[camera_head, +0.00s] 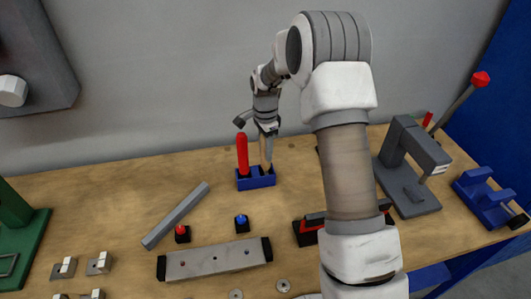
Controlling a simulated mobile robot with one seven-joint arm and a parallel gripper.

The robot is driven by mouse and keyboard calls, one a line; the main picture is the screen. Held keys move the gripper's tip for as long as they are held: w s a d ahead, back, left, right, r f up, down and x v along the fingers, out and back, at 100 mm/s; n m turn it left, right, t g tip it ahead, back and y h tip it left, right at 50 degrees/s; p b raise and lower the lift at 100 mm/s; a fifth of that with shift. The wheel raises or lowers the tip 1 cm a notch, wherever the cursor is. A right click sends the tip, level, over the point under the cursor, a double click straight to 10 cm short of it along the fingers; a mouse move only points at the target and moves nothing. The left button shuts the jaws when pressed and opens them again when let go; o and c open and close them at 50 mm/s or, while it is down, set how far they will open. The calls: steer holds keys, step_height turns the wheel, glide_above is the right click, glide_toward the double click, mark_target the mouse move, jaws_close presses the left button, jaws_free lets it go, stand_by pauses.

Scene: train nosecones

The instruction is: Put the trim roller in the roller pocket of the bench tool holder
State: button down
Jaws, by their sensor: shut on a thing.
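The bench tool holder (256,182) is a small blue block on the wooden bench. A red-handled tool (242,152) stands upright in its left part. My gripper (268,130) is above the right part, pointing down. It is shut on a tan, upright piece, which I take to be the trim roller (266,152). The lower end of the roller meets the right part of the holder; I cannot tell how deep it sits in the pocket. A dark piece sticks out to the left beside my gripper; I cannot tell whether it belongs to the roller.
A grey bar (175,216) lies to the left. Red (182,233) and blue (242,223) knobbed pieces and a grey plate (215,260) lie in front. A grey press (410,165) and blue fixture (487,198) stand at right. My arm hides part of the bench.

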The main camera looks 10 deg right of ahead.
steer(key=shift+r, duration=0.1)
steer(key=shift+f, duration=0.25)
steer(key=shift+c, duration=2.3)
jaws_free()
steer(key=shift+r, duration=0.1)
